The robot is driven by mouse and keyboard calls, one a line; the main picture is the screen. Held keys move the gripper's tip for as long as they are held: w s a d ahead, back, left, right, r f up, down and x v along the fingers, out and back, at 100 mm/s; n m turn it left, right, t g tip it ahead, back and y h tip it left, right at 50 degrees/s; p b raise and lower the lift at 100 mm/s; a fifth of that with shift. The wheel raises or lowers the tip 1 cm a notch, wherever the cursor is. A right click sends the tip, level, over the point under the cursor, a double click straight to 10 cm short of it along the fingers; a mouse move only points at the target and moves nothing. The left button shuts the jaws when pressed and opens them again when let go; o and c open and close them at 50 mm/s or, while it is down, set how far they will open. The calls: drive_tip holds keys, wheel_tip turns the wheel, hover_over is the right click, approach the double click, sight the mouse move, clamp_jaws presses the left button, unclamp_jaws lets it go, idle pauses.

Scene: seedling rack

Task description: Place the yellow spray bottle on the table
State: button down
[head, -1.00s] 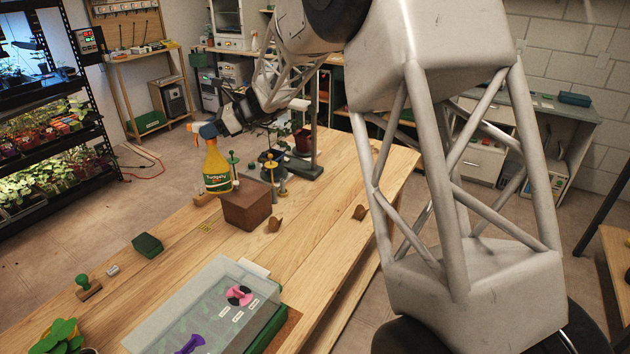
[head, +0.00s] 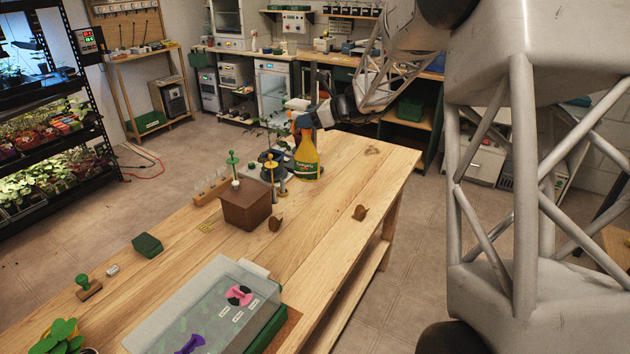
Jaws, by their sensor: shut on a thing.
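The yellow spray bottle (head: 306,158), with a green label and an orange and white spray head, is upright near the far end of the wooden table (head: 330,208). My gripper (head: 308,119) is at the top of the bottle and shut on it around the spray head. The fingertips are small and partly hidden there. The bottle's base appears at or just above the tabletop; I cannot tell whether it touches.
A brown box (head: 247,206) with a green-topped tool and a metal stand (head: 272,165) are left of the bottle. A clear bin (head: 215,300) and a green box (head: 147,245) are nearer. The tabletop right of the bottle is mostly clear.

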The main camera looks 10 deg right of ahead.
drive_tip(key=shift+s+d+m+t+h, duration=1.1)
drive_tip(key=shift+s+d+m, duration=0.45)
drive_tip(key=shift+d, duration=5.2)
wheel_tip(320, 180, down, 10)
drive_tip(key=shift+r, duration=0.15)
drive_tip(key=w+d+f, duration=0.1)
drive_tip(key=w+d, duration=0.2)
drive_tip(key=w, duration=1.2)
drive_tip(key=shift+w+f, duration=0.2)
drive_tip(key=shift+w, duration=0.05)
drive_tip(key=shift+f, duration=0.1)
drive_tip(key=shift+f, duration=1.75)
